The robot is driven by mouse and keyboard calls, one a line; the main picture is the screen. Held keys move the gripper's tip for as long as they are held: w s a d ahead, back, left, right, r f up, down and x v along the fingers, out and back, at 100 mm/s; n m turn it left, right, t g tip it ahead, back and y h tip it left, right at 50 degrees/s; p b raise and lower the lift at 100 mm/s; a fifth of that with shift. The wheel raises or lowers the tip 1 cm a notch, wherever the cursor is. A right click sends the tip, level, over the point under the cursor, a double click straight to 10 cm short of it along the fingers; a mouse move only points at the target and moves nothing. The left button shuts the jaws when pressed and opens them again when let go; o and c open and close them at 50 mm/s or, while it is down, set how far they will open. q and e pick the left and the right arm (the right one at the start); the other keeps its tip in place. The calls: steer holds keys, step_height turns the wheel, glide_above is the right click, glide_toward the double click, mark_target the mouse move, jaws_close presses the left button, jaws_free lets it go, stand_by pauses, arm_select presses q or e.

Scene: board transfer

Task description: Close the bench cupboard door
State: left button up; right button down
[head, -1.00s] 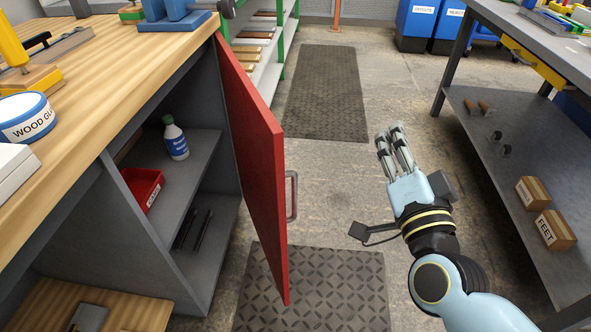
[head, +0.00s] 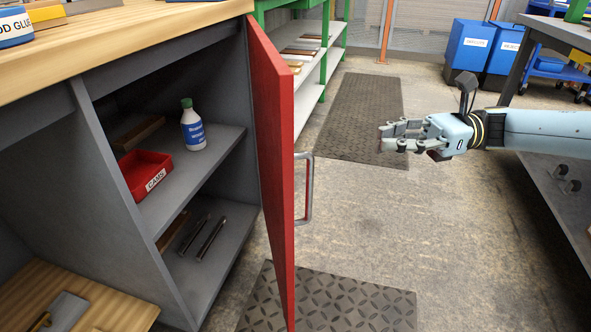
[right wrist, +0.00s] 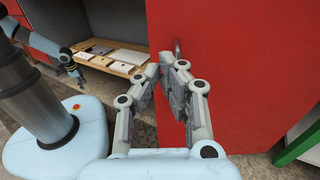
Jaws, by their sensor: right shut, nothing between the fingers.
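The red cupboard door (head: 272,150) stands wide open, swung out from the bench, in the head view. Its grey handle (head: 305,190) is on the side facing my right gripper (head: 386,138). That gripper is shut and empty, pointing left at the door, with a clear gap between it and the handle. In the right wrist view, the red door (right wrist: 230,80) fills the middle behind the fingers (right wrist: 158,72), which partly cover the handle (right wrist: 178,48). My left gripper (right wrist: 76,68) shows small at the upper left; its jaws are too small to judge.
The open cupboard (head: 90,140) holds a white bottle (head: 193,128), a red tray (head: 147,175) and dark rods. A floor mat (head: 330,300) lies below the door. Another bench (head: 575,190) stands right. The floor between is clear.

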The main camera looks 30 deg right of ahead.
steer(key=b, duration=0.3)
glide_above(278, 177)
steer(key=s+d, duration=0.3)
steer(key=d, duration=0.1)
arm_select(q)
steer(key=w+d+r, duration=0.2)
steer(key=w+r, duration=0.4)
steer(key=r, duration=0.1)
steer(key=shift+r, duration=0.2)
arm_select(e)
steer(key=shift+s+a, duration=0.15)
steer(key=shift+a, duration=0.1)
